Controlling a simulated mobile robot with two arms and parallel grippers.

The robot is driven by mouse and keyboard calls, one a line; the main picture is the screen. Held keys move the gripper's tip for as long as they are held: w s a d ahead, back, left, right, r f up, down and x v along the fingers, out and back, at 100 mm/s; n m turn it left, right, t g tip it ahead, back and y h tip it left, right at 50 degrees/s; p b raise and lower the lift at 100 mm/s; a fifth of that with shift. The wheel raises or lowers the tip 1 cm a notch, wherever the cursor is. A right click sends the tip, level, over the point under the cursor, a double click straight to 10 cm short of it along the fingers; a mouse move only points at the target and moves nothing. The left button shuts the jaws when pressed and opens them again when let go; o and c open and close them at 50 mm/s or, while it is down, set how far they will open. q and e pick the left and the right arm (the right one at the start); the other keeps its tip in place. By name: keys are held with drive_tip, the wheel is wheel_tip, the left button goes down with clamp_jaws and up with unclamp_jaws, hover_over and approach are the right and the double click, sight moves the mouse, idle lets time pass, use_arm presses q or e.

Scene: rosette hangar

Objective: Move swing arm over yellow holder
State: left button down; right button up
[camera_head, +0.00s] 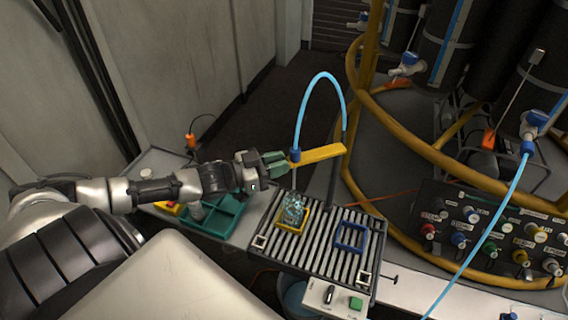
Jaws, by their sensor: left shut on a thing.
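The yellow swing arm (322,153) extends from a dark post at its right end. A blue hose loops above it to a blue fitting at its left end. My left gripper (284,162), with green fingers, is shut on the swing arm's left end. The yellow holder (283,233) sits on the slatted rack below, with a clear bottle (293,210) standing in it. The swing arm's left end, with a thin nozzle pointing down, appears above the bottle; exact alignment cannot be told. My right gripper is not in view.
A blue holder (351,238) sits on the slatted rack (315,257) to the right. A green tray (222,222) lies left of the rack. A control panel (482,235) with several knobs and a yellow rail (415,141) fill the right side.

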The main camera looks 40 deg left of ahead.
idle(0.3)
use_arm(q)
drive_tip(key=c, duration=1)
unclamp_jaws()
drive_tip(key=shift+o, duration=0.2)
drive_tip(key=p+v, duration=0.2)
drive_tip(key=v, duration=0.9)
drive_tip(key=shift+d+f, duration=0.1)
drive_tip(key=shift+d, duration=0.05)
